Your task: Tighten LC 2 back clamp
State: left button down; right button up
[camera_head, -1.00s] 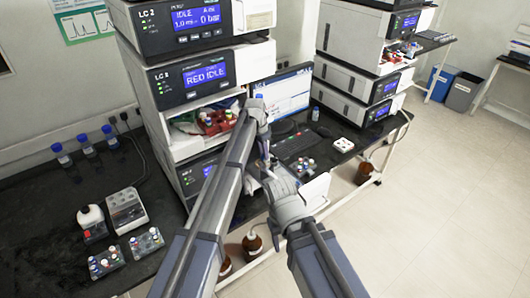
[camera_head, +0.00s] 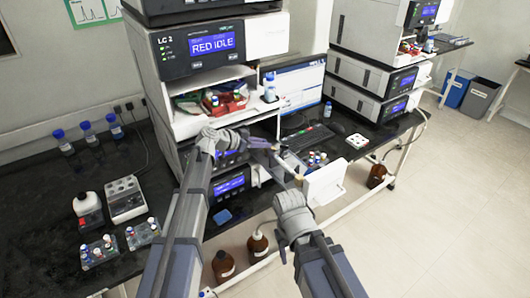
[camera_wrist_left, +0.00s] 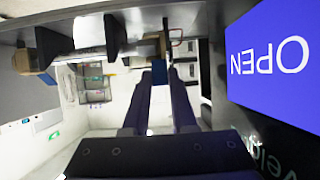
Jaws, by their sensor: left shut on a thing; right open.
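In the left wrist view, a silver column (camera_wrist_left: 88,53) lies across an open compartment, between two dark upright holders, one on the left (camera_wrist_left: 53,48) and one on the right (camera_wrist_left: 115,35). Tan blocks sit by its ends. My left gripper (camera_wrist_left: 159,85) is shut on a small blue piece (camera_wrist_left: 159,70) to the right of the column; whether it is the back clamp is unclear. In the head view, my left gripper (camera_head: 268,146) is in front of the LC 2 stack (camera_head: 195,60). My right gripper (camera_head: 288,178) is open, lower and to the right; its fingertips are hard to make out.
A display reading OPEN (camera_wrist_left: 268,55) is close on the right in the left wrist view. In the head view, a white panel (camera_head: 325,183) juts out beside my right gripper. Vials (camera_head: 318,158) and a keyboard (camera_head: 305,138) are behind. Brown bottles (camera_head: 258,245) stand below.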

pick_arm(q)
jog(key=shift+s+a+f+t+h+b, duration=0.3)
jog(key=shift+t+h+b, duration=0.35)
jog(key=shift+b, duration=1.1)
jog(key=shift+s+a+f+t+h+b, duration=0.15)
jog(key=shift+f+t+h+b, duration=0.45)
jog(key=shift+b, duration=1.15)
jog(key=shift+s+a+f+t+h+b, duration=0.2)
jog(key=shift+h+b, duration=0.75)
jog(key=shift+b, duration=0.8)
jog(key=shift+r, duration=0.1)
jog(key=c, duration=0.7)
grip_release()
jog(key=shift+w, duration=0.1)
jog(key=shift+a, duration=0.1)
jog(key=v, duration=0.7)
jog(key=shift+s+a, duration=0.25)
jog(key=shift+a, duration=0.05)
